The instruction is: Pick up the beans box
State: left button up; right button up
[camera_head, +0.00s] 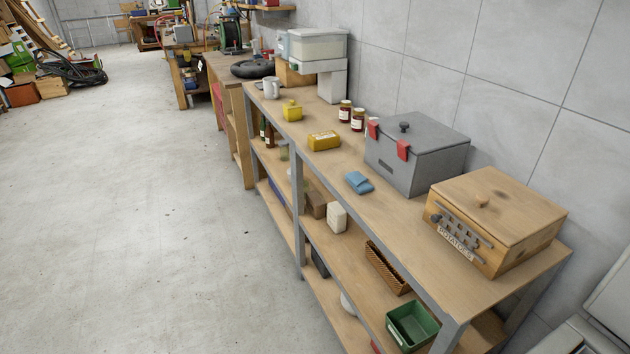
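No label reading "beans" can be made out, so I cannot tell which thing is the beans box. On the shelf unit's top (303,169) lies a small yellow box (323,140) with a label too small to read. A grey lidded box (416,153) with red clips stands to its right, against the wall side. A wooden lidded box (494,220) marked "POTATOES" stands near the right end. Neither of my grippers is in view.
A blue folded cloth (358,182), several jars (358,120), a yellow container (291,111) and a mug (270,88) stand on the top. A green tray (410,326) and a wicker basket (386,267) are lower down. The concrete floor (130,210) at left is clear.

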aim_at(322, 140)
jog(key=i+j+z, duration=0.3)
jog(key=i+j, duration=0.3)
jog(key=i, duration=0.15)
jog(key=i+j+z, duration=0.3)
jog(key=i+j, duration=0.35)
jog(key=j, duration=0.1)
